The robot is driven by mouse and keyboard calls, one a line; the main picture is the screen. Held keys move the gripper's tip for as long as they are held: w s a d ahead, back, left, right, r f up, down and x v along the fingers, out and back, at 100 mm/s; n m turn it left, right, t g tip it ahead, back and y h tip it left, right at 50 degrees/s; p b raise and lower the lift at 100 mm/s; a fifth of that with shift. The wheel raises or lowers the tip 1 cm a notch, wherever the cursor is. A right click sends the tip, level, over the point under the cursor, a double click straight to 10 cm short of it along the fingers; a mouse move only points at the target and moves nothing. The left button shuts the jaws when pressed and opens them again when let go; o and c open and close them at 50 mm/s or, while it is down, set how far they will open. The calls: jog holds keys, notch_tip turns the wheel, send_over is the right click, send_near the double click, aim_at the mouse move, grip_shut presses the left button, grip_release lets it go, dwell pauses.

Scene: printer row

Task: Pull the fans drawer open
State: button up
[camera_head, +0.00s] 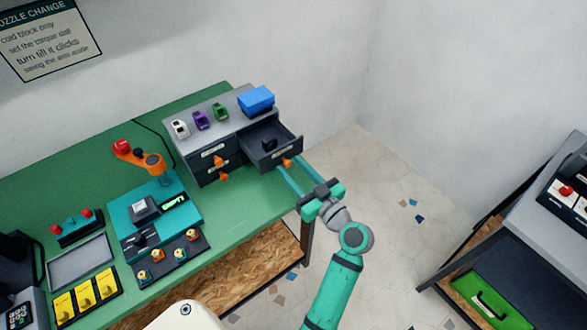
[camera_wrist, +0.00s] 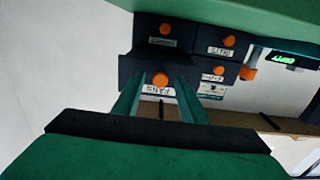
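The grey drawer cabinet (camera_head: 208,133) stands at the back right of the green bench. Its upper right drawer, the fans drawer (camera_head: 263,156), stands out from the cabinet, with a dark object (camera_head: 268,144) inside. In the wrist view its label appears upside down and seems to read FANS (camera_wrist: 158,90). Its orange knob (camera_head: 287,162) also shows in the wrist view (camera_wrist: 160,79). My gripper (camera_head: 295,164) is open, with its teal fingers spread in front of the drawer. In the wrist view the knob lies between the fingertips (camera_wrist: 158,88), with gaps on both sides.
The other drawers, with orange knobs (camera_head: 222,176), look shut. A blue box (camera_head: 256,99) and small coloured items (camera_head: 201,119) sit on the cabinet top. An orange-armed device (camera_head: 145,160) stands left on the bench. Floor right of the bench (camera_head: 375,190) is clear.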

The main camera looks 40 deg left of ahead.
jog(key=shift+d, duration=0.1)
jog(key=s+d, duration=0.1)
jog(key=d, duration=0.9)
jog(key=shift+s+d, duration=0.25)
jog(key=shift+s, duration=0.05)
jog(key=s+d+f+m+t+h, duration=0.3)
jog(key=d+f+m+t+h, duration=0.3)
jog(key=f, duration=0.3)
jog(key=s+d+f+m+t+h, duration=0.3)
jog(key=d+f+m+h, duration=0.2)
jog(key=d+f+m, duration=0.35)
jog(key=s+d+r+m+t+h, duration=0.25)
jog(key=s+d+h, duration=0.35)
jog(key=s+d, duration=0.55)
jog(key=s+r+t, duration=0.1)
jog(key=s+r, duration=0.4)
jog(key=r, duration=0.1)
jog(key=shift+s+d+r+n+h, duration=0.2)
jog(key=shift+s+r+n+h, duration=0.1)
jog(key=shift+s+n+h, duration=0.1)
